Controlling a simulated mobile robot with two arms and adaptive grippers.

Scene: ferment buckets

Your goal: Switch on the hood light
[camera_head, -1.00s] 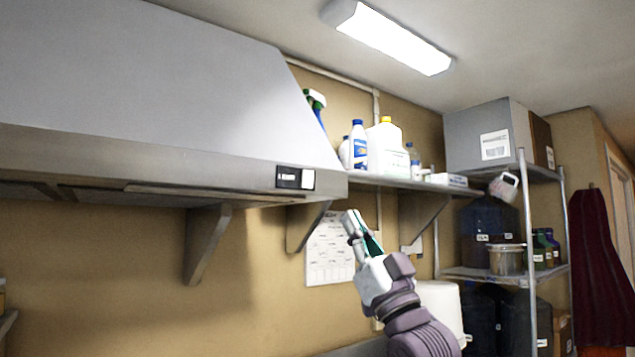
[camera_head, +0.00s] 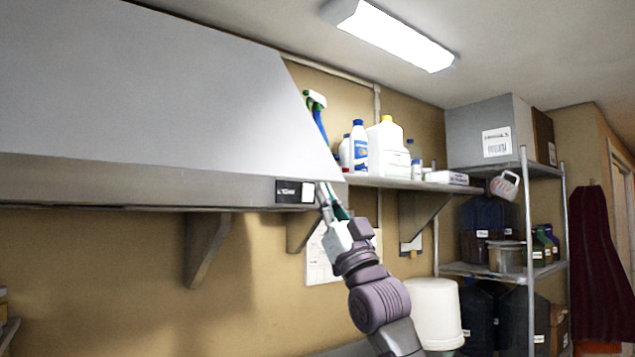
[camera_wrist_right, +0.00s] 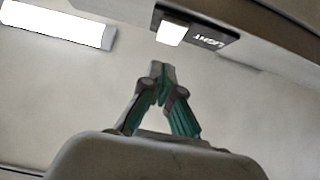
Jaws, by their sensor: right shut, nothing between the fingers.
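The grey range hood (camera_head: 140,95) fills the upper left of the head view. On the right end of its front lip is a black light switch panel (camera_head: 287,191) with a white rocker (camera_head: 308,193). In the right wrist view the panel (camera_wrist_right: 205,38) reads "LIGHT", with the white rocker (camera_wrist_right: 172,31) at its end. My right gripper (camera_head: 326,190) is shut and empty, its tips just right of the rocker in the head view. In the wrist view the gripper (camera_wrist_right: 160,68) points up below the rocker, with a gap showing between them. My left gripper is not in view.
A wall shelf (camera_head: 400,182) with bottles (camera_head: 385,150) and a spray bottle (camera_head: 318,112) is right of the hood. Brackets (camera_head: 207,245) hang below. A metal rack (camera_head: 527,230) stands farther right. A ceiling lamp (camera_head: 390,35) is lit.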

